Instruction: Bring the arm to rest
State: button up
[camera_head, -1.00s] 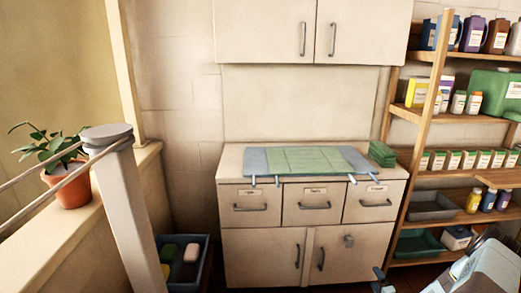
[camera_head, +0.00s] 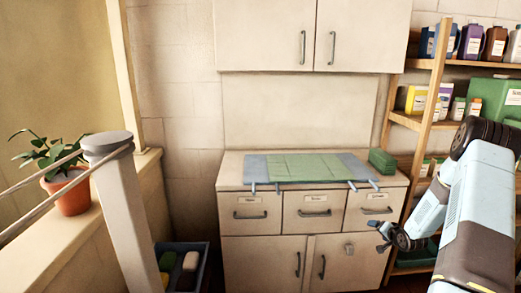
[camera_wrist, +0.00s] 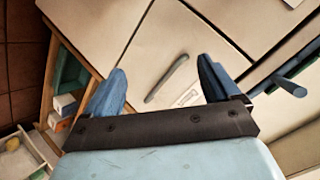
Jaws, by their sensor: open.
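My gripper (camera_head: 380,237) is at the lower right in the head view, in front of the cabinet's right side. My light blue arm reaches in from the right edge and is bent. In the wrist view the gripper's two blue fingers (camera_wrist: 160,88) stand wide apart with nothing between them. Beyond them is a drawer or door front of the cabinet (camera_head: 262,262) with a metal handle (camera_wrist: 167,78). The fingers seem apart from it.
A wooden shelf (camera_head: 434,95) with bottles stands at right. A dark crate (camera_head: 200,262), a post (camera_head: 125,210) and a potted plant (camera_head: 70,190) are at left.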

jog(key=s+a+r+n+g+h, duration=0.1)
jog(key=a+r, duration=0.2)
jog(key=r, duration=0.6)
jog(key=s+a+r+n+g+h, duration=0.1)
jog(key=a+r+n, duration=0.1)
jog(key=r, duration=0.8)
jog(key=s+a+r+n+g+h, duration=0.1)
jog(key=s+a+r, duration=0.3)
jog(key=r, duration=0.3)
jog(key=s+a+r+g, duration=0.1)
jog(key=s+a+r, duration=0.35)
jog(key=r, duration=0.35)
jog(key=s+a+r+n, duration=0.1)
jog(key=s+a+r, duration=0.2)
jog(key=s, duration=0.2)
jog(key=s+a+r+g, duration=0.1)
jog(key=s+a+r, duration=0.15)
jog(key=s, duration=0.25)
jog(key=s+a+r+n, duration=0.1)
jog(key=s+a+r, duration=0.15)
jog(key=s, duration=0.35)
jog(key=s+a+r+n+y, duration=0.1)
jog(key=s+a, duration=0.2)
jog(key=s, duration=0.6)
jog(key=s+a+r+n+g+y, duration=0.1)
jog(key=s+a, duration=0.2)
jog(key=s, duration=0.6)
jog(key=shift+s+a+r, duration=0.2)
jog(key=shift+a+r, duration=0.15)
